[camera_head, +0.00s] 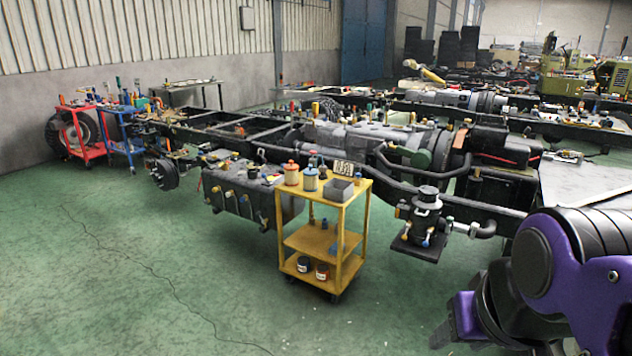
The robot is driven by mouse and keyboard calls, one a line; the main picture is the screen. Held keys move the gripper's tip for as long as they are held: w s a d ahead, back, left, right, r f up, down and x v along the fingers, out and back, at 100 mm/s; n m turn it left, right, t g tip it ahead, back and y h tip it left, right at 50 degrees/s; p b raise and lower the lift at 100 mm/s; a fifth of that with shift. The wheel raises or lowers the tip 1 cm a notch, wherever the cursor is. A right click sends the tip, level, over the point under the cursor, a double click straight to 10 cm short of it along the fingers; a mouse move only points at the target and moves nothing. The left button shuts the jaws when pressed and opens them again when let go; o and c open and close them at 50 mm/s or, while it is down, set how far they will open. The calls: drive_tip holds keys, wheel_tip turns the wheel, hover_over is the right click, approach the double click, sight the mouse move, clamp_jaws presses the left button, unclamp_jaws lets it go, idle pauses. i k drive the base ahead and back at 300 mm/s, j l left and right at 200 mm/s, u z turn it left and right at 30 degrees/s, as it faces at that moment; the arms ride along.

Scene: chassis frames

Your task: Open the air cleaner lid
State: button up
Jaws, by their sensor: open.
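A black upright canister with a stepped round top, which looks like the air cleaner (424,222), stands on a dark flat plate beside the truck chassis frame, right of the yellow cart. Its lid (428,195) looks seated on top, and small coloured fittings sit around its lower body. My purple and black arm comes in from the lower right. My gripper (446,328) is at its end, low in the picture, nearer the camera than the canister and apart from it. It is open; its fingers are small and dark, and I see nothing between them.
A yellow cart (310,242) with jars and a grey bin (336,188) stands left of the canister. The chassis rail (480,210) and pipes run behind it. A pale flat surface (590,190) lies at right. Green floor (390,300) in front is clear.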

sight(427, 201)
drive_tip(key=u, duration=0.45)
drive_tip(key=z, duration=0.8)
drive_tip(key=i, duration=1.6)
